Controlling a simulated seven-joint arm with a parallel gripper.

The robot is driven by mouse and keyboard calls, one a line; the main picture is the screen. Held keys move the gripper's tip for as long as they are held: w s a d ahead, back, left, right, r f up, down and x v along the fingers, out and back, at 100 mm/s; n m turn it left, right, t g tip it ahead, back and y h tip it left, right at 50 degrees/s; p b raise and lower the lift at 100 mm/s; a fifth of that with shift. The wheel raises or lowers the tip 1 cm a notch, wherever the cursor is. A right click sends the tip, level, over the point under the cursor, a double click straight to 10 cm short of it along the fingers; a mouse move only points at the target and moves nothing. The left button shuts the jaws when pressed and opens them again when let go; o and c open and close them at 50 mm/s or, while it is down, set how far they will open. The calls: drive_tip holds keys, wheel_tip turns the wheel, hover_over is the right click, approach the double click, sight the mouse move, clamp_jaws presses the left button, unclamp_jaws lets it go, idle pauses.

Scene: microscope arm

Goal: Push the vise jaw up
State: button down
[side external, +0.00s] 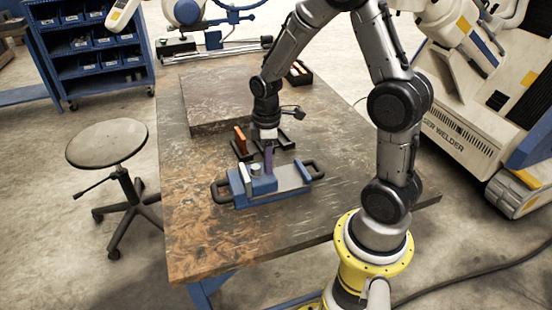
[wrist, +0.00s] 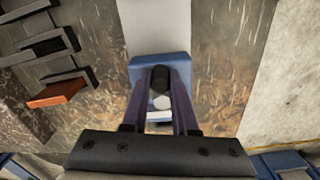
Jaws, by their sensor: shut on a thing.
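A blue and grey vise (side external: 295,180) with dark loop handles lies on the brown worktable. Its blue jaw block (wrist: 160,60) shows in the wrist view in front of a pale grey strip. A dark rounded knob (wrist: 161,78) with a light hexagonal face stands at this block. My gripper (side external: 268,170) is low over the vise, pointing down. In the wrist view its purple fingers (wrist: 161,74) lie on both sides of the knob and are shut on it. The exact contact at the tips is partly hidden.
Dark racks, one with an orange block (side external: 240,140), stand just behind the vise; the orange block also shows in the wrist view (wrist: 57,92). A raised plate (side external: 215,95) lies farther back. The table's front left (side external: 195,235) is clear. A stool (side external: 105,145) stands left.

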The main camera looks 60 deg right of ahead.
drive_tip(key=shift+w+r, duration=0.1)
drive_tip(key=c, duration=0.7)
unclamp_jaws()
wheel_tip(320, 180, up, 14)
drive_tip(key=shift+f, duration=0.1)
